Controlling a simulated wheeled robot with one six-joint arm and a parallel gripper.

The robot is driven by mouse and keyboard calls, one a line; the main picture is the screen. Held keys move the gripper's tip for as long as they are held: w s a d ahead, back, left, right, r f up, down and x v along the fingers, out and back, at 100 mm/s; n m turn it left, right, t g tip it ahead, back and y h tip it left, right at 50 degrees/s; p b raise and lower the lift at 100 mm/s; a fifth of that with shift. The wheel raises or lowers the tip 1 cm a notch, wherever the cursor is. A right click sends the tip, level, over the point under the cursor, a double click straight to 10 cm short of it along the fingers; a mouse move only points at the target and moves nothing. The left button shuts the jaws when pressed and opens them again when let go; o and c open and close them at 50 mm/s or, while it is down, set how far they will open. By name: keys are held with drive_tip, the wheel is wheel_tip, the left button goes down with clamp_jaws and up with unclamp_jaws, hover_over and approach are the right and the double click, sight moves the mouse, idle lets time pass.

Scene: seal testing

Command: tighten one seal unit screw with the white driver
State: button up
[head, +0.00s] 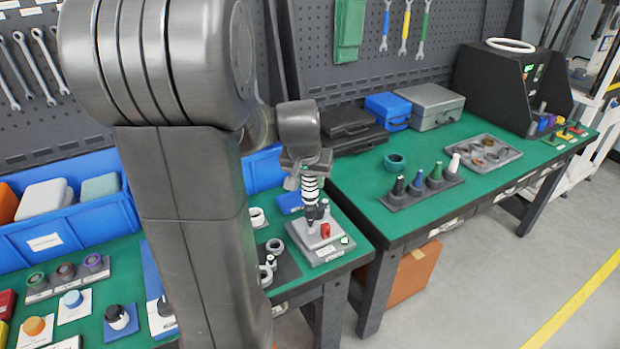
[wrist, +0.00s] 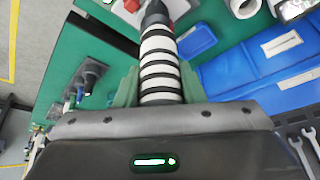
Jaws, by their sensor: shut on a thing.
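My gripper (head: 306,168) is shut on the driver (head: 311,188), which has a white handle with black bands. In the wrist view the driver (wrist: 160,70) stands between the pale green fingers, its dark shaft pointing to the top edge. The driver hangs about upright over the seal unit (head: 318,238), a grey block on a light plate with a red part (head: 325,230) on it. The driver's lower end is at or just above the block's top; I cannot tell whether it touches a screw. The seal unit (wrist: 128,14) is partly cut off in the wrist view.
A dark stand (head: 422,190) with several coloured upright handles is on the right green bench (head: 480,195). A grey tray of rings (head: 482,154) lies behind it. A blue bin (head: 75,220) and sample rings (head: 65,275) are on the left. My arm hides part of the left bench.

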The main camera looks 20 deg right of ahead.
drive_tip(key=shift+f+b, duration=1.5)
drive_tip(key=shift+b, duration=0.05)
idle(4.0)
drive_tip(key=shift+r, duration=0.15)
